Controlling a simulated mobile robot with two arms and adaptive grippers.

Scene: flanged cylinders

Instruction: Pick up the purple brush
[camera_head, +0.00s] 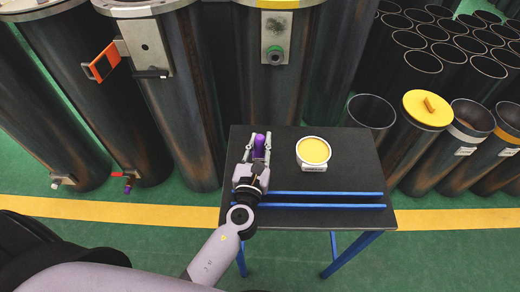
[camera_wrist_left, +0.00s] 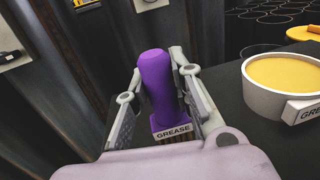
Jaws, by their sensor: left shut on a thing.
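The purple brush (camera_head: 260,140) is at the left part of the black table (camera_head: 350,160). In the left wrist view the brush (camera_wrist_left: 158,85) stands between my left gripper's fingers, its purple handle rounded at the top and a "GREASE" label below. My left gripper (camera_head: 257,152) is shut on the brush, with one finger on each side; its fingers also show in the left wrist view (camera_wrist_left: 155,98). The lower end of the brush is mostly hidden by the gripper. I cannot tell whether the brush touches the table. My right gripper is not in view.
A white tub of yellow grease (camera_head: 313,152) stands on the table, right of the left gripper. Two blue bars (camera_head: 330,205) lie along the table's front. Large dark cylinders (camera_head: 270,60) stand close behind. An orange-handled part (camera_head: 103,62) juts out at left.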

